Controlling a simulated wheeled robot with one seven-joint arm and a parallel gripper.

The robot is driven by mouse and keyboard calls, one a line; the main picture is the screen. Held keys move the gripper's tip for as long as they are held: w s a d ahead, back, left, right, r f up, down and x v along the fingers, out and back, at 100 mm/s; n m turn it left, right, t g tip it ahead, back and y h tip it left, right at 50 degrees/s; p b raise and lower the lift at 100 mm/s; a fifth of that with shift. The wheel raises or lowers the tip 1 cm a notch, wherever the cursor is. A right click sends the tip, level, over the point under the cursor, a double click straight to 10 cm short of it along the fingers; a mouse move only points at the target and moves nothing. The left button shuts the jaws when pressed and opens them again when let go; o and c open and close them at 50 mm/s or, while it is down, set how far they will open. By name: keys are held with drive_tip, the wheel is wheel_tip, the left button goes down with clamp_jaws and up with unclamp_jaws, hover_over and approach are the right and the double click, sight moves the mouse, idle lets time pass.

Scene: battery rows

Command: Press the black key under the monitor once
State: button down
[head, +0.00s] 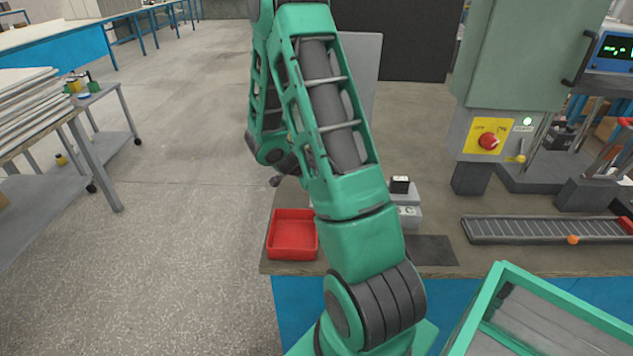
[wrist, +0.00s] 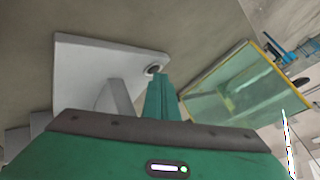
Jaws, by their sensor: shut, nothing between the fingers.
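A grey upright panel (head: 365,65), perhaps the monitor, stands behind my arm in the head view and is partly hidden by it. The wrist view shows a light grey plate (wrist: 85,65) with a post on it. A small round dark piece in a light ring (wrist: 153,69) sits at the plate's corner; I cannot tell whether it is the black key. My gripper (wrist: 160,82) is shut and empty, its tips close beside that piece; contact cannot be told. In the head view my arm hides the gripper.
A red tray (head: 292,236) is at the bench's left edge. A small black block (head: 400,184) sits on a grey box right of my arm. A green cabinet with a red knob (head: 488,141) stands right. The wrist view shows a yellow-rimmed greenish container (wrist: 235,88).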

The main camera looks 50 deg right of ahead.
idle(0.4)
drive_tip(key=shift+r, duration=0.8)
drive_tip(key=shift+r, duration=2.5)
